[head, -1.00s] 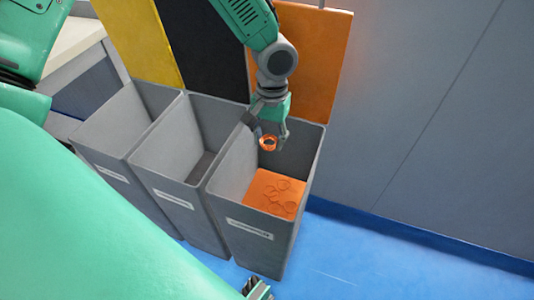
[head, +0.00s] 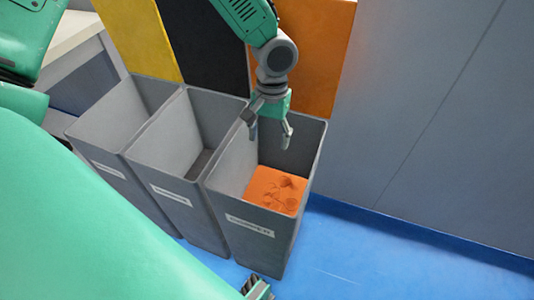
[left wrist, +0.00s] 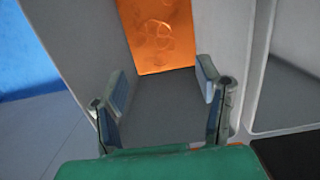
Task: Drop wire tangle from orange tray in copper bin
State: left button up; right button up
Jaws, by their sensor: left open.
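The copper bin (head: 238,205) is the rightmost of the grey bins, with an orange panel behind it. Its orange bottom (head: 262,190) carries coiled wire rings (head: 285,183), which also show faintly in the left wrist view (left wrist: 157,32). I cannot tell one tangle from another there. My left gripper (head: 270,143) is over the bin's mouth, open and empty, its fingers pointing down. In the left wrist view its two fingers (left wrist: 163,76) stand wide apart with nothing between them. A dark and green tip at the bottom edge may be my right gripper (head: 258,290); its jaws cannot be made out. No orange tray is in view.
Two more grey bins (head: 165,190) (head: 97,158) stand directly left of the copper bin. Yellow, black and orange panels (head: 320,60) rise behind. A grey wall (head: 430,110) is at the right, over open blue floor (head: 350,265).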

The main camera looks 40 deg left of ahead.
pick_arm(q)
notch_tip(320, 180, up, 11)
jog(key=w, duration=0.1)
jog(key=shift+w+a, duration=0.15)
jog(key=shift+w, duration=0.05)
jog(key=shift+s, duration=0.1)
dwell(0.4)
